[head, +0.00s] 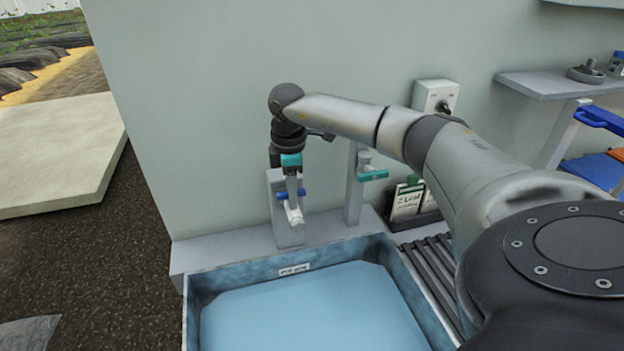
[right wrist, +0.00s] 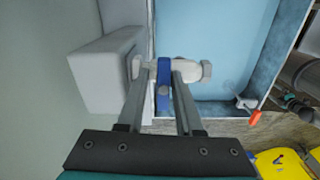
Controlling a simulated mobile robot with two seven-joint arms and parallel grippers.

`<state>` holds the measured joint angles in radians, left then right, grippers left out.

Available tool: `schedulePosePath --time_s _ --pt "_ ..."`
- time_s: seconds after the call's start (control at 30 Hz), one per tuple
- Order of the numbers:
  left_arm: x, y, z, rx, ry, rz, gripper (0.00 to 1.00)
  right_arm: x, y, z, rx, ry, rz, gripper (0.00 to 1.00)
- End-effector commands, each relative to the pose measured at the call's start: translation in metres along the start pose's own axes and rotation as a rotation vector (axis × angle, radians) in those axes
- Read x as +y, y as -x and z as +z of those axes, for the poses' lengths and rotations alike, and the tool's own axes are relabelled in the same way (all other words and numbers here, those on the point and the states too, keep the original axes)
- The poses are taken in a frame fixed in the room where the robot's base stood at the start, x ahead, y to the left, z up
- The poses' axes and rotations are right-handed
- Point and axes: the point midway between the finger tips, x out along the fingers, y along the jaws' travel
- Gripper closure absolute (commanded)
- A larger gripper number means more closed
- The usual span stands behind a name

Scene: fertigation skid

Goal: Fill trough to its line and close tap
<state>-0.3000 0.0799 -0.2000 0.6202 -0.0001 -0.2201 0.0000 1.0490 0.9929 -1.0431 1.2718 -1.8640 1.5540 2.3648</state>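The trough (head: 190,315) is at the bottom of the head view and holds light blue water (head: 310,312); it also shows in the right wrist view (right wrist: 256,82). A small white label (head: 294,269) is on its back inner wall, just above the water. A tap with a blue lever (head: 281,195) stands behind the trough. My right gripper (head: 292,194) points down at this tap. In the right wrist view its two fingers are apart, either side of the blue lever (right wrist: 163,92), with a narrow gap beside it. The white spout (right wrist: 190,68) shows no clear water stream. My left gripper is not in view.
A second post with a teal lever (head: 374,175) stands right of the tap. A grey switch box (head: 434,96) is on the wall. Cards in a dark holder (head: 408,203) and a slatted grate (head: 430,262) lie right of the trough. A shelf (head: 548,84) is at the far right.

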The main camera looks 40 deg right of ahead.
Motion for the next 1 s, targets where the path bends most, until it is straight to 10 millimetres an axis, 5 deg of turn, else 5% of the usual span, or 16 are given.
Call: schedulePosePath --time_s 0.17,0.8,1.0 --pt "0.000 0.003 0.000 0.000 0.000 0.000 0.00 -0.008 -0.004 -0.004 -0.004 0.013 -0.025 0.40" --pt "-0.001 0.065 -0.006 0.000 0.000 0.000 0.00 -0.003 0.064 -0.001 -0.002 0.006 -0.013 0.40" --pt "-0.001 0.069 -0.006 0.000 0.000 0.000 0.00 -0.003 0.068 -0.001 -0.002 0.006 -0.012 0.40"
